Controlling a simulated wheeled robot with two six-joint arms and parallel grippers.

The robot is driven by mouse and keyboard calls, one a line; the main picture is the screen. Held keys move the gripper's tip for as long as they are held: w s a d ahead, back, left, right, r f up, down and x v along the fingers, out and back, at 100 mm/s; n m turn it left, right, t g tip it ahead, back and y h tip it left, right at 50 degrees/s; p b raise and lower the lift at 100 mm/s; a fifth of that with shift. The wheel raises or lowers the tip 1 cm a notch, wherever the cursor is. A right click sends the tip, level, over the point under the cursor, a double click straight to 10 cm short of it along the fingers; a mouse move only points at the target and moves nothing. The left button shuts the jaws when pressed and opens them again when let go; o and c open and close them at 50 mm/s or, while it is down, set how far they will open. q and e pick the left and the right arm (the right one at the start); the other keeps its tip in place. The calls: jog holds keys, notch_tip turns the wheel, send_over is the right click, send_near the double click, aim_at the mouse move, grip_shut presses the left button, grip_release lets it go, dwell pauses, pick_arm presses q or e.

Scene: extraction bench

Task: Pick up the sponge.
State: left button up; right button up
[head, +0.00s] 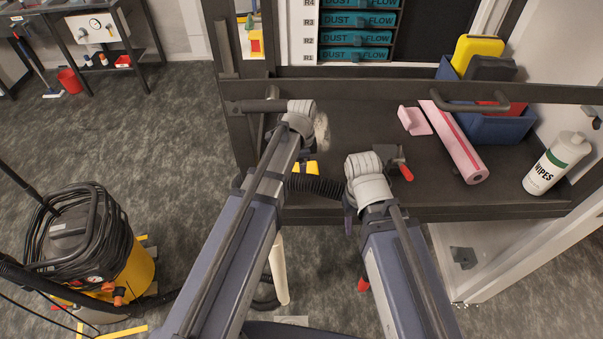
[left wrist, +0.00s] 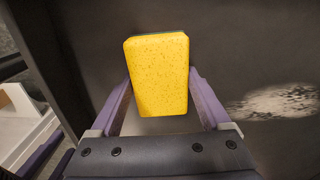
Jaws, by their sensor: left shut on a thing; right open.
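The yellow speckled sponge (left wrist: 160,72) stands between the two purple fingers of my left gripper (left wrist: 160,82) in the left wrist view. The gripper is shut on it, with a finger against each side. A thin green edge shows along the sponge's top. In the head view my left gripper is mostly hidden by its own arm; a small yellow patch shows beside it, but I cannot tell if that is the sponge. My right gripper (head: 349,216) is open at the bench's front edge, with a purple finger showing.
The dark bench (head: 370,120) carries a pink roll (head: 458,143), a pink block (head: 414,121), a wipes bottle (head: 558,163), a blue bin (head: 490,128) and a red-handled tool (head: 405,172). A pale smudge (left wrist: 280,102) marks the dark surface. A yellow vacuum (head: 137,270) stands on the floor.

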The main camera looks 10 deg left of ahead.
pick_arm(q)
jog(key=c, duration=0.3)
jog(key=shift+r, duration=0.15)
notch_tip(320, 180, up, 10)
jog(key=p, duration=1)
jog(key=o, duration=0.7)
jog(key=c, duration=0.6)
jog(key=shift+o, duration=0.2)
jog(key=shift+f, duration=0.25)
